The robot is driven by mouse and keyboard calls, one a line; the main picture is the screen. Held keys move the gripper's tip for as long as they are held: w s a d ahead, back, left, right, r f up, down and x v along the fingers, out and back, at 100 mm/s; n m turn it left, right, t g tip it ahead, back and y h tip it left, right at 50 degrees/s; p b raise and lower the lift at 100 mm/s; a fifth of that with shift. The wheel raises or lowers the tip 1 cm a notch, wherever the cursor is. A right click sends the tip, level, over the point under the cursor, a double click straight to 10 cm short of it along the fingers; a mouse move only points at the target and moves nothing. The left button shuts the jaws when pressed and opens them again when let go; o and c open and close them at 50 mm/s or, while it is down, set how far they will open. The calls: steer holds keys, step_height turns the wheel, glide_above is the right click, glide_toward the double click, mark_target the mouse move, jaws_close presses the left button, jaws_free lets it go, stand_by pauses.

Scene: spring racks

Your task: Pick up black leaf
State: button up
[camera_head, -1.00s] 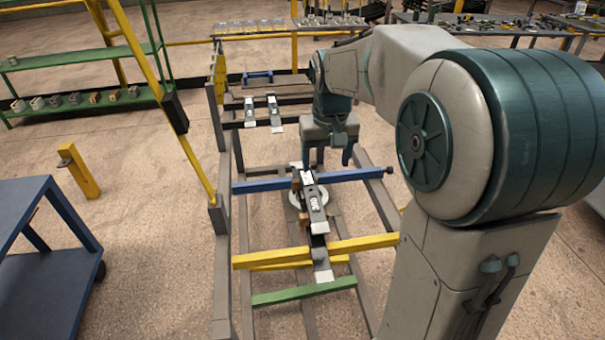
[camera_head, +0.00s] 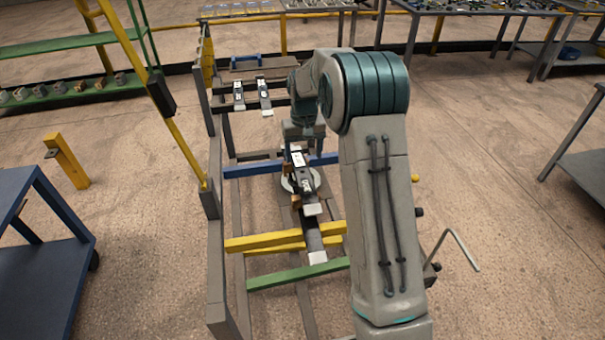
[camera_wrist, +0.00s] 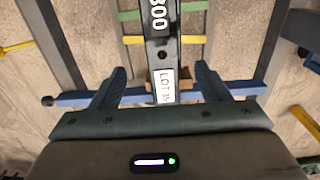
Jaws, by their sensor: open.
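A black leaf (camera_head: 305,186) with white markings lies lengthwise on the rack's blue and yellow crossbars in the middle of the head view. In the wrist view the leaf (camera_wrist: 162,50) runs upright in the picture, with white digits and a "LOT 35" label. My gripper (camera_head: 299,142) is at the leaf's far end. In the wrist view my gripper (camera_wrist: 160,78) is open, with one finger on each side of the leaf and gaps on both sides. Two more black leaves (camera_head: 239,95) (camera_head: 264,93) lie farther back on the rack. My arm hides part of the rack.
The rack has a blue crossbar (camera_head: 245,170), a yellow crossbar (camera_head: 258,242) and a green crossbar (camera_head: 290,277). A yellow post (camera_head: 66,160) and a blue cart (camera_head: 45,250) stand at left. A bent grey rod (camera_head: 462,250) is at right. Floor at right is open.

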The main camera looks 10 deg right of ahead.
mark_target(302, 172)
steer(key=shift+w+a+f+p, duration=0.1)
steer(key=shift+f+p, duration=0.15)
steer(key=shift+f, duration=0.95)
steer(key=shift+w+d+f+p, duration=0.1)
steer(key=shift+f+p, duration=0.15)
steer(key=shift+f, duration=0.9)
steer(key=shift+w+a+f+p, duration=0.1)
steer(key=shift+f+p, duration=0.15)
steer(key=shift+f, duration=0.95)
steer(key=shift+c, duration=0.3)
steer(key=c, duration=1)
steer(key=shift+c, duration=0.5)
steer(key=shift+r, duration=0.1)
